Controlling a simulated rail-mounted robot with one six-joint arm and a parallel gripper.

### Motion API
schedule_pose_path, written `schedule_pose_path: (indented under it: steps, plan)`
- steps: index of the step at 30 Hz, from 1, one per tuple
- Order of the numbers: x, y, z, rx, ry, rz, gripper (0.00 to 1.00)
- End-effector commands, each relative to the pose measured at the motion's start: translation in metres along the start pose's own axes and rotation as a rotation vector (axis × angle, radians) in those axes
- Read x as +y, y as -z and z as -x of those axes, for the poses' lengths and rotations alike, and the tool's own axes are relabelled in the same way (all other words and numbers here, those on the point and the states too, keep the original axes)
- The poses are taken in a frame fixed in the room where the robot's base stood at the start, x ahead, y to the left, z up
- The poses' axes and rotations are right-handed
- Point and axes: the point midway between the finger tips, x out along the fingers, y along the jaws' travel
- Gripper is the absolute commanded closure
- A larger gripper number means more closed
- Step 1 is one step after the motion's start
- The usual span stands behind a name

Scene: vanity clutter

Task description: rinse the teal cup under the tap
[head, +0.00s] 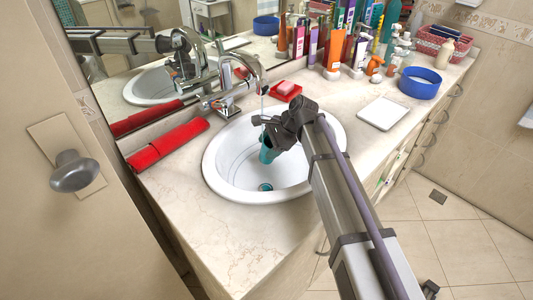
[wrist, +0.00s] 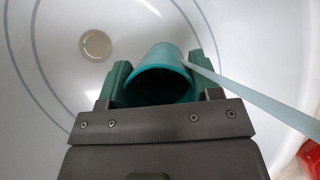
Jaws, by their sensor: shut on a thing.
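The teal cup (head: 267,149) is held over the white sink basin (head: 222,178), below the tap (head: 248,68). My gripper (head: 268,134) is shut on the cup, and my arm reaches in from the lower right. In the wrist view the cup (wrist: 163,75) sits between the two fingers, with its open mouth towards the camera. A pale stream of water (wrist: 250,97) runs from the right and meets the cup's right side near the rim. I cannot tell whether water enters the cup. The drain (wrist: 95,45) shows to the left of the cup.
A red soap dish (head: 286,92) with pink soap stands behind the basin. A white tray (head: 382,113) and a blue bowl (head: 420,81) are on the right counter. Several bottles crowd along the mirror. The front-left counter is clear.

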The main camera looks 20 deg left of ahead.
Motion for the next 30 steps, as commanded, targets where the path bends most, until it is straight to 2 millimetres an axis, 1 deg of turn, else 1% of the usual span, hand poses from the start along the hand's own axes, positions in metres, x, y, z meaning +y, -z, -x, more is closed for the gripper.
schedule_pose_path:
  steps: [3,11,14,16,18,19,21,30]
  plan:
    - [-0.002,0.003,0.001,0.0,0.0,0.0,0.69]
    - [0.0,0.002,0.003,0.0,0.0,0.0,0.69]
    - [0.013,-0.003,0.018,0.0,0.001,-0.001,0.69]
    - [0.028,-0.007,0.034,0.0,0.001,-0.002,0.69]
    - [0.042,-0.01,0.047,0.0,0.001,0.0,0.69]
    - [0.046,-0.011,0.049,0.0,0.0,0.0,0.69]
    - [0.049,-0.009,0.05,-0.001,0.0,0.001,0.69]
    - [0.048,-0.007,0.047,-0.001,-0.001,0.001,0.69]
